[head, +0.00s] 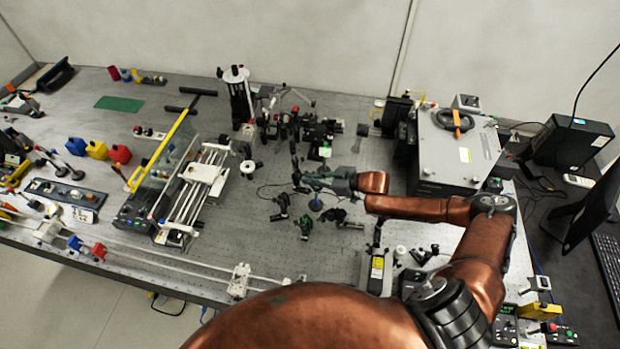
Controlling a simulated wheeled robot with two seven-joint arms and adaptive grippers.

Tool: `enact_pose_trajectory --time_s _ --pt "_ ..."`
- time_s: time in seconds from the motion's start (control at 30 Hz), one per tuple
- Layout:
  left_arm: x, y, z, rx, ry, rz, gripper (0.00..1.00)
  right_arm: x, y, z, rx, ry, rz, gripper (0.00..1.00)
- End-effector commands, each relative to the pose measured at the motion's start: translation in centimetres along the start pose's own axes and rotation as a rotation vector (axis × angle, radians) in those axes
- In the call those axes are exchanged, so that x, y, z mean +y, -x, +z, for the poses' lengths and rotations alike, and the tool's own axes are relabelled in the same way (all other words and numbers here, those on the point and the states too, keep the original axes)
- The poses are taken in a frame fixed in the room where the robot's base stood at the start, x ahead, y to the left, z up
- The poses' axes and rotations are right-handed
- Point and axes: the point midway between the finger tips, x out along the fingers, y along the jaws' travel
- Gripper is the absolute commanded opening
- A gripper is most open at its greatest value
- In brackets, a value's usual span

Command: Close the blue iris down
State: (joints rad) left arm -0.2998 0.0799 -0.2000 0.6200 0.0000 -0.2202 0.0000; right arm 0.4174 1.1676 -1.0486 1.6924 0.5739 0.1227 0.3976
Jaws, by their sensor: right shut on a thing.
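My right gripper (302,181) reaches in from the right over the middle of the bench. It is shut on a small part at its fingertips, which seems to belong to the blue iris; the fingers hide most of it. A small blue round piece (316,205) shows just below the gripper, low over the bench top. I cannot make out the iris opening or how far its lever is turned. My left gripper is not in view.
Dark mounted optics (318,135) stand close behind the gripper, and small black mounts (283,203) stand in front of it. A white railed stage (205,175) is to the left. A large grey box (455,150) stands at the right.

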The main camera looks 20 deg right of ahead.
Motion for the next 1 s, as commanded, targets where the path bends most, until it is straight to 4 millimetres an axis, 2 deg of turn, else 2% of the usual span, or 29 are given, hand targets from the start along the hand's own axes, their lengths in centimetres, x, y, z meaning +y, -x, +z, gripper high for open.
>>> enact_pose_trajectory --time_s 0.1,0.3,0.73,0.77,1.0 --pt "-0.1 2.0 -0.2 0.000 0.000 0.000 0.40 0.1 -0.1 -0.7 -0.069 0.014 -0.001 0.00" --pt "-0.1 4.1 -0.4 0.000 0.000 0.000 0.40 0.0 -0.7 -0.5 -0.172 0.028 -0.001 0.00" --pt "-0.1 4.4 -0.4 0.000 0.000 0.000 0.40 -0.1 -0.9 0.1 -0.208 0.033 0.000 0.00" --pt "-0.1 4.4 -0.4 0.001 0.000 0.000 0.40 -0.1 -0.9 0.1 -0.208 0.033 0.000 0.09" --pt "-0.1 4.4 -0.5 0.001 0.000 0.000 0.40 -0.1 -0.9 0.2 -0.208 0.033 -0.001 0.26"
